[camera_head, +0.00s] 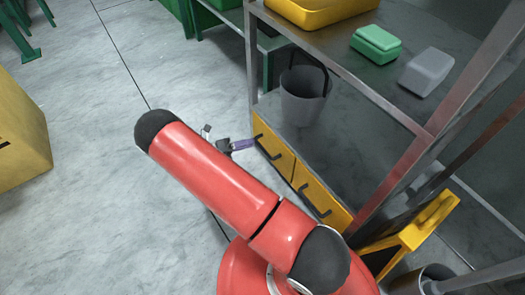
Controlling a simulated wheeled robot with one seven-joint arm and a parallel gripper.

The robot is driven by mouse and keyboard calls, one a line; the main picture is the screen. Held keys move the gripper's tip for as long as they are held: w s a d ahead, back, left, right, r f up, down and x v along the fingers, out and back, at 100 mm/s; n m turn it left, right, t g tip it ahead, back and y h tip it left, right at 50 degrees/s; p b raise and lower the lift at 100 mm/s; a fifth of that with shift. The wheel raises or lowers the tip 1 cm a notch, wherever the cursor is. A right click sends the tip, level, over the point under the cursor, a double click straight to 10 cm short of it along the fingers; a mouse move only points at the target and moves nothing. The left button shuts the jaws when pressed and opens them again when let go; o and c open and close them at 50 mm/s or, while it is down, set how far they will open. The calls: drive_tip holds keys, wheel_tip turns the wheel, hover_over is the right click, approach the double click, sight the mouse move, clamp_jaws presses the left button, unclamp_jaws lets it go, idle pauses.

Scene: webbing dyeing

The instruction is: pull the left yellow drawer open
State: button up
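The left yellow drawer (275,153) is in the lower part of a grey metal shelf unit, beside a second yellow drawer (322,205) to its right. Both drawer fronts look flush with the unit, and each has a dark handle. My gripper (249,144) is at the left drawer's front, close to the handle's upper left end. Its purple-grey finger part points at the drawer. I cannot tell whether it touches the handle or whether the fingers are open or shut. My red arm hides much of the gripper's wrist.
A grey bucket (304,98) stands on the shelf above the drawers. A green box (376,43), a grey block (427,71) and a yellow tray (318,8) are on the top shelf. A yellow cabinet (20,130) stands far left. Floor (95,165) between is clear.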

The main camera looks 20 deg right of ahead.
sight(263, 148)
wheel_tip(263, 148, down, 10)
drive_tip(key=n+t+h+b, duration=0.1)
drive_tip(key=n+t+h, duration=0.1)
drive_tip(key=n+t, duration=0.4)
drive_tip(key=shift+n+g+h, duration=0.3)
drive_tip(key=shift+n+g, duration=0.2)
drive_tip(key=shift+n, duration=0.3)
drive_tip(key=x, duration=0.7)
drive_tip(key=shift+w+d+r, duration=0.1)
drive_tip(key=shift+d+r, duration=0.1)
clamp_jaws()
